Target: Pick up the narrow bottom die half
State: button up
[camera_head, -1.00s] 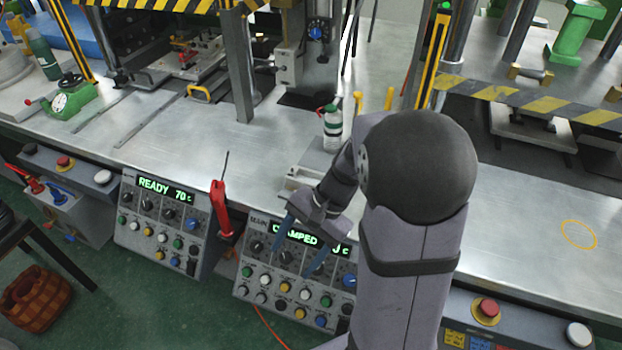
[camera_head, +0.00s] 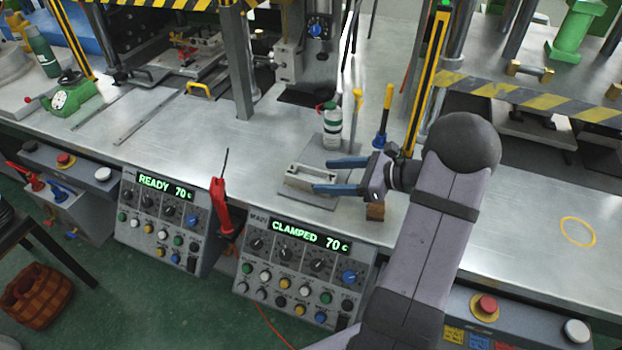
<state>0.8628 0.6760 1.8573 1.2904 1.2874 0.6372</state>
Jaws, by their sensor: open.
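A pale metal block with a long recess (camera_head: 300,175), which looks like the narrow bottom die half, lies on a thin grey plate (camera_head: 318,204) near the bench's front edge. My gripper (camera_head: 322,176) comes in from the right with its two blue fingers spread apart. In the picture one finger is at the block's far right end and the other overlaps its near right corner. I cannot tell how high the fingers are above it or whether they touch it. Nothing is held between them. The block's right end is partly hidden by the gripper.
A white and green bottle (camera_head: 332,128) stands just behind the block, with a yellow-handled tool (camera_head: 386,105) to its right. A small brown block (camera_head: 375,212) sits below my gripper. A red tool (camera_head: 221,207) stands at the front edge. The bench left of the block is clear.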

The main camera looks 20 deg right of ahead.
aim_at(311, 175)
jog(key=shift+p+x, duration=0.8)
jog(key=shift+x, duration=2.2)
jog(key=shift+a+r, duration=0.1)
jog(key=shift+r, duration=0.05)
jog(key=c, duration=1.5)
